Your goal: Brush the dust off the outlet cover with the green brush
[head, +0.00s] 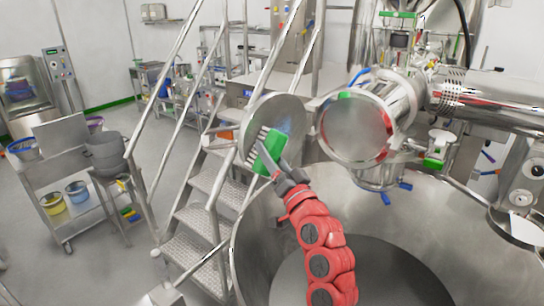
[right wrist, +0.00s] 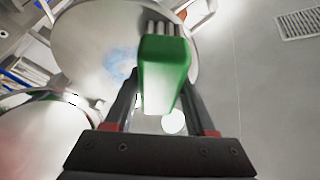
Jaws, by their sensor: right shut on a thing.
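The outlet cover (head: 285,112) is a round, shiny metal disc standing open on edge beside the round outlet (head: 355,128). In the right wrist view the cover (right wrist: 85,35) fills the upper left and has a pale blue dusty patch (right wrist: 122,62) near its middle. My right gripper (head: 281,170) is shut on the green brush (head: 269,151), and its fingers flank the brush (right wrist: 165,62) in the wrist view. The pale bristles point toward the cover's face, in front of its lower left part. I cannot tell whether they touch it. My left gripper is not in view.
A large steel vessel (head: 262,225) lies below my right arm. Metal stairs (head: 205,220) with handrails rise at the left of the cover. A cart (head: 90,205) with buckets stands further left. Pipes and clamps crowd the right side.

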